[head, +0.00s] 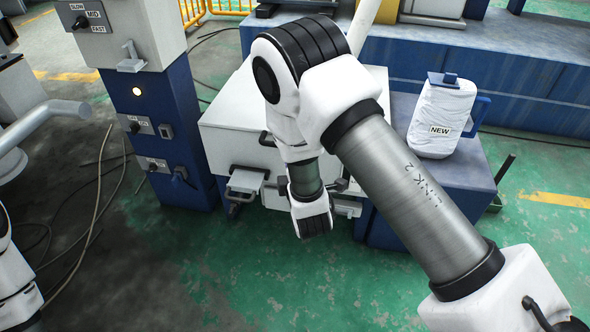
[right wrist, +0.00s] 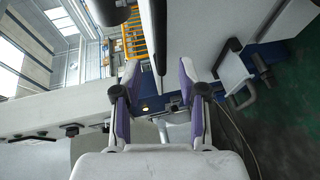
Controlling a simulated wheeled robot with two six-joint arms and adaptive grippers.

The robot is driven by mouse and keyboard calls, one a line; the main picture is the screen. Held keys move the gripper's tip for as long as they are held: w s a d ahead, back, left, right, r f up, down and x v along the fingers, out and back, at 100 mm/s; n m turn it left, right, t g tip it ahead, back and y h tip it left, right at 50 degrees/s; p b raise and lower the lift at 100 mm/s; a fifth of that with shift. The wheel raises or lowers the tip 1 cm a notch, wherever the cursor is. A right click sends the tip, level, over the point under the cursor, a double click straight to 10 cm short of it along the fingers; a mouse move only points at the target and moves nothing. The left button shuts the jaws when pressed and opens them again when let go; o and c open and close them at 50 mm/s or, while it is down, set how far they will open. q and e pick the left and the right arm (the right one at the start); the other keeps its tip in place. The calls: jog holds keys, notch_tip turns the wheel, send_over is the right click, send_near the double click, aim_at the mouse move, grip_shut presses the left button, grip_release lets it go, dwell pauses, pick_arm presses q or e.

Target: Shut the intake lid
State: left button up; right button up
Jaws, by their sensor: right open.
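The white machine body (head: 225,120) stands in the middle of the head view, largely covered by my right arm. I cannot tell for certain which panel is the intake lid or how far it stands open. In the right wrist view, a broad pale panel (right wrist: 215,35) spans the upper right, with a dark handle-like fitting on it. My right gripper (right wrist: 163,92) is open and empty, its purple-padded fingers apart, with the machine surfaces beyond them. My left gripper is out of view; only part of my left arm shows at the lower left.
A blue column (head: 170,130) with a lit lamp and knobs stands left of the machine. A white container marked NEW (head: 440,118) with a blue handle stands on a blue block (head: 460,175) at right. Cables lie on the left floor. The green floor in front is clear.

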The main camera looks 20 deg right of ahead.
jog(key=v, duration=0.7)
jog(key=s+d+f+m+g, duration=0.25)
jog(key=s+f, duration=0.25)
jog(key=f, duration=0.3)
jog(key=s+d+f+m+g, duration=0.1)
jog(key=s+d+f+g, duration=0.1)
jog(key=s+f+g, duration=0.4)
jog(key=s+a+f+m+g+y, duration=0.25)
jog(key=s+f+m, duration=0.25)
jog(key=s, duration=0.3)
jog(key=s+a+f+m+g+y, duration=0.1)
jog(key=s+f+m+g+y, duration=0.1)
jog(key=s+f+m+g, duration=0.45)
notch_tip(320, 180, up, 37)
jog(key=s+t+p, duration=0.1)
jog(key=t+p, duration=0.1)
jog(key=p, duration=3.3)
jog(key=shift+s+d+r+h+p, duration=0.15)
jog(key=shift+s+r+h+p, duration=0.05)
jog(key=shift+s+h+p, duration=0.2)
